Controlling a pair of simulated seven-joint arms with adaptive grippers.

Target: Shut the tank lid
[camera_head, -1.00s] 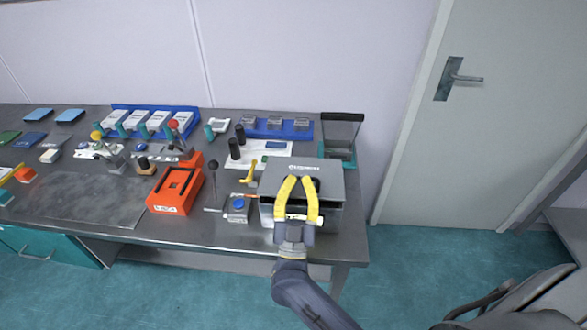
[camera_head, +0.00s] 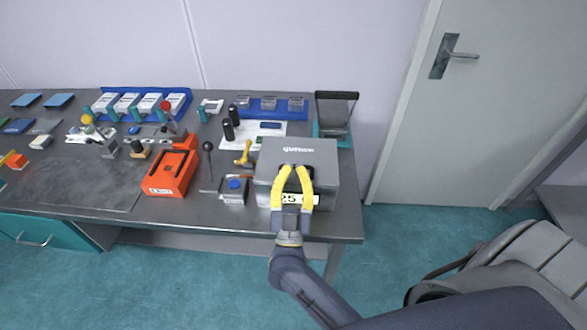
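The tank is a grey box (camera_head: 262,192) at the right end of the bench, with a display reading 25 on its front. Its grey lid (camera_head: 320,150) with pale lettering lies down over the top, and I see no clear gap under it. A dark handle (camera_head: 312,172) shows at the lid's front. My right gripper (camera_head: 295,168) reaches in from the front, its two yellow fingertips apart at the handle. Whether they grip it is unclear. My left gripper is not in view.
A teal device (camera_head: 330,131) with a raised clear cover stands behind the tank. A small blue-button box (camera_head: 233,190), a black-knobbed lever (camera_head: 208,165) and an orange device (camera_head: 168,178) stand to its left. The bench's right edge is close by.

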